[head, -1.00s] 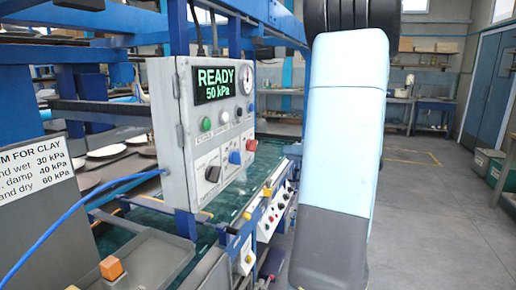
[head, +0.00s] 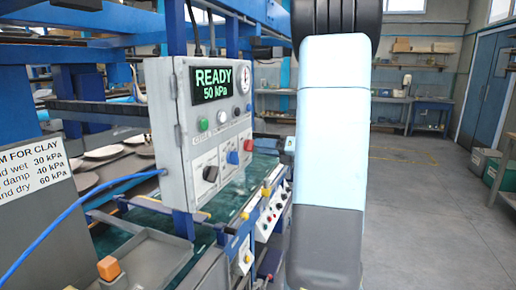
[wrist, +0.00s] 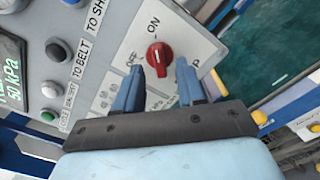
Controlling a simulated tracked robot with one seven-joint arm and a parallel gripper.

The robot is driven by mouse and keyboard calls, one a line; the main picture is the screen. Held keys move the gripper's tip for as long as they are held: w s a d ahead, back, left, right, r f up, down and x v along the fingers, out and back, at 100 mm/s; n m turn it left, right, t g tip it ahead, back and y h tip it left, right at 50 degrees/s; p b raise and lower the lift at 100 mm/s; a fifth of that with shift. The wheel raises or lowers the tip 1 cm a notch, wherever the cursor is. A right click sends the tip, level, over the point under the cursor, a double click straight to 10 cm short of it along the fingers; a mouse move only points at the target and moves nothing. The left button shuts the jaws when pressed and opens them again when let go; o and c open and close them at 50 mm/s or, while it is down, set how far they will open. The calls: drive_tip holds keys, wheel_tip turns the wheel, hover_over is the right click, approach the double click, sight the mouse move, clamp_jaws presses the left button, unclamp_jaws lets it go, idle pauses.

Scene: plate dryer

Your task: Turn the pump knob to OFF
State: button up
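The red pump knob (wrist: 159,55) shows in the wrist view on the grey panel, its white mark pointing roughly toward the ON label (wrist: 153,25). The OFF label (wrist: 133,62) is to its left, partly covered by a finger. My gripper (wrist: 159,74) is open, its two blue fingertips on either side of the knob's lower part; I cannot tell whether they touch it. In the head view the red knob (head: 248,145) is on the right of the control box (head: 160,110). My arm fills the middle there and my gripper is not visible.
A blue knob (head: 232,157) and a black knob (head: 210,173) sit close to the red one. The display (head: 211,86) reads READY, 50 kPa. A blue hose (head: 90,200) runs to the box. Open floor (head: 425,215) lies at the right.

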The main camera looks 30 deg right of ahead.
sight(250, 146)
drive_tip(key=shift+x, duration=1.05)
drive_tip(key=shift+c, duration=0.3)
clamp_jaws()
